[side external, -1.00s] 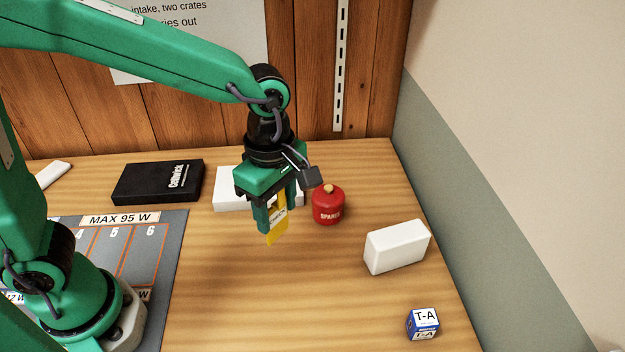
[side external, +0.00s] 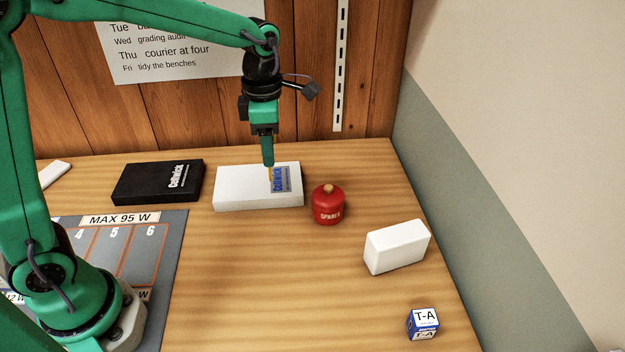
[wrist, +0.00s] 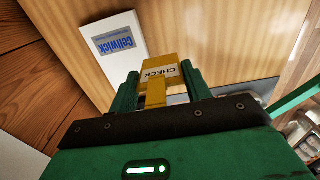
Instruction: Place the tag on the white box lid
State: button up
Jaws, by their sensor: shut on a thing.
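The yellow tag with a white CHECK label (wrist: 160,73) is between the fingers of my gripper (wrist: 158,88) in the wrist view. In the side view my gripper (side external: 268,162) points down at the white box (side external: 240,188), near the back of its lid. Only a thin yellow sliver of the tag (side external: 270,173) shows there, just left of the blue Cellwick label (side external: 280,180). The white box also shows in the wrist view (wrist: 128,72), up and left of the tag. I cannot tell whether the tag touches the lid.
A red SPARES canister (side external: 328,207) stands close to the right of the white box. A black Cellwick box (side external: 150,187) lies to its left. A plain white block (side external: 397,248) and a blue T-A cube (side external: 423,323) are at the right. The front middle of the table is clear.

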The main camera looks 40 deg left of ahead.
jog(key=shift+w+a+f, duration=0.8)
jog(key=shift+a+f, duration=0.95)
jog(key=shift+f, duration=0.1)
jog(key=shift+w+a+f, duration=0.85)
jog(key=shift+a+f, duration=0.85)
jog(key=shift+f, duration=0.1)
jog(key=shift+w+a+f, duration=0.8)
jog(key=shift+a+f, duration=0.95)
jog(key=shift+f, duration=0.1)
jog(key=shift+f, duration=0.15)
jog(key=o, duration=0.9)
jog(key=shift+o, duration=0.2)
notch_tip(320, 180, up, 12)
jog(key=shift+r, duration=0.25)
